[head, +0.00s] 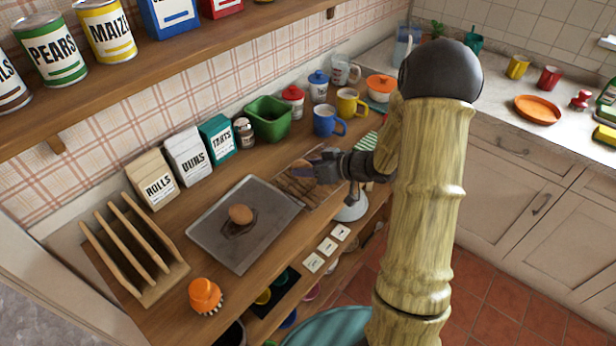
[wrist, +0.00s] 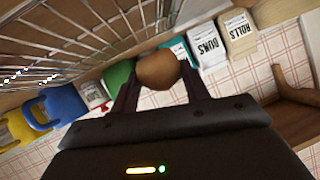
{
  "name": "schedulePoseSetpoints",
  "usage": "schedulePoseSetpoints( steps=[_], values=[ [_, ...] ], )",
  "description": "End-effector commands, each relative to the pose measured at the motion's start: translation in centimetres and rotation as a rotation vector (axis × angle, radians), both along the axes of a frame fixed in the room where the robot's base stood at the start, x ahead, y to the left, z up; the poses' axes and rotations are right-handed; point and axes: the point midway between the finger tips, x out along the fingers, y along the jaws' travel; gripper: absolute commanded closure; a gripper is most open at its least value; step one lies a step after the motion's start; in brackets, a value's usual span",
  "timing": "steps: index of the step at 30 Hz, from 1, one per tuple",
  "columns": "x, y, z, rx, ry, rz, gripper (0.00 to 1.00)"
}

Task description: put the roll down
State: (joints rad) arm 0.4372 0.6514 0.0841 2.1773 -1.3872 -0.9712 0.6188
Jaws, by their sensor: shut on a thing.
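My gripper (head: 318,168) is over the wire rack (head: 327,198) on the wooden counter, right of the grey baking tray (head: 215,252). In the wrist view my gripper (wrist: 160,80) is shut on a round brown roll (wrist: 158,70), held between the fingertips. The wire rack (wrist: 75,40) also shows there, at upper left. In the head view the held roll is mostly hidden by the gripper. Another brown roll (head: 241,214) sits on the tray over a dark patch.
Behind are bags marked ROLLS (head: 154,180), BUNS (head: 187,157) and TARTS (head: 217,138), a green bin (head: 268,118), and blue (head: 328,121) and yellow (head: 350,103) mugs. A wooden slotted rack (head: 135,250) and orange brush (head: 205,295) stand left. A shelf of tins hangs above.

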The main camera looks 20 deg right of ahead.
Motion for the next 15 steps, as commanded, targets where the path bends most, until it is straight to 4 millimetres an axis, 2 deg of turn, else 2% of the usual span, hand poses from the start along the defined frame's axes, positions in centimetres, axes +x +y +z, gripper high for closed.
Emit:
schedulePoseSetpoints(
  steps=[7,15],
  values=[
    [0.0,0.1,-3.3,0.002,0.004,0.000,0.77],
    [0.0,0.1,-3.6,0.000,0.000,0.001,0.77]
  ],
)
